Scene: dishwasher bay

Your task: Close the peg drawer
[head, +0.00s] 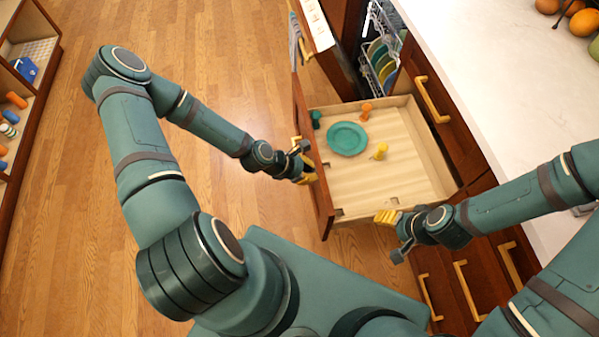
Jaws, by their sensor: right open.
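The peg drawer (400,190) is pulled out from the cabinet to the left, showing a pale wooden inside. In it are a teal plate (347,138), a yellow peg (380,151), an orange peg (366,111) and a dark green peg (317,119). My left gripper (306,170) is at the outer face of the red-brown drawer front (318,197), by its yellow handle. I cannot tell whether its fingers are closed on the handle. My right gripper (387,217) is open and empty beside the near side wall of the drawer.
An open dishwasher with a rack of plates (380,58) stands beyond the drawer. A white countertop (490,70) with oranges (584,22) is at the right. Shut drawers with yellow handles (468,290) lie below it. A shelf (30,50) stands far left. The wooden floor between is clear.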

